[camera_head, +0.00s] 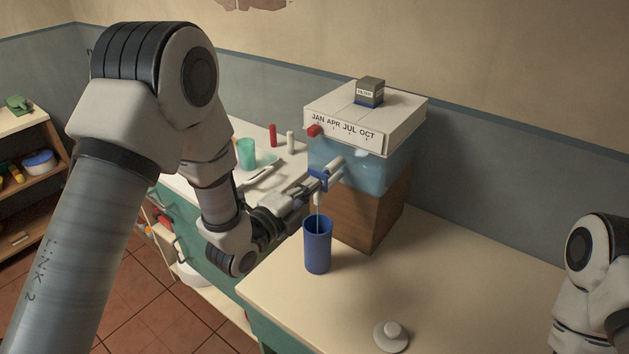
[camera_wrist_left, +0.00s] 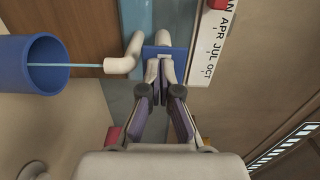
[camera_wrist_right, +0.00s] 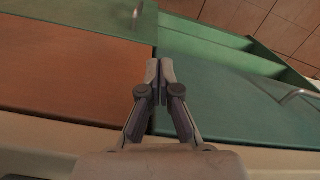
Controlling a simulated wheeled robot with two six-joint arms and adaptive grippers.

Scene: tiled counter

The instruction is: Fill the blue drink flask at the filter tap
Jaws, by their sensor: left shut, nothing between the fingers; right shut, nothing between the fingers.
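The blue flask (camera_head: 318,256) stands upright and open on the counter under the filter tap's pale spout (camera_head: 318,199). A thin blue stream (camera_wrist_left: 90,66) runs from the spout into the flask's mouth. The water level inside is hidden. My left gripper (camera_wrist_left: 160,66) is shut and empty, its fingertips against or very close to the tap's blue lever plate (camera_wrist_left: 176,52). The tap sits on the front of the filter's clear blue tank (camera_head: 390,168). My right gripper (camera_wrist_right: 160,68) is shut and empty in the right wrist view, above the counter's front edge and cabinet fronts.
The tank rests on a wooden block (camera_head: 370,220), under a white lid marked with months and a small filter box (camera_head: 369,91). A pale round knobbed cap (camera_head: 391,335) lies at the front. A teal cup (camera_head: 246,153) stands behind left. The right counter is clear.

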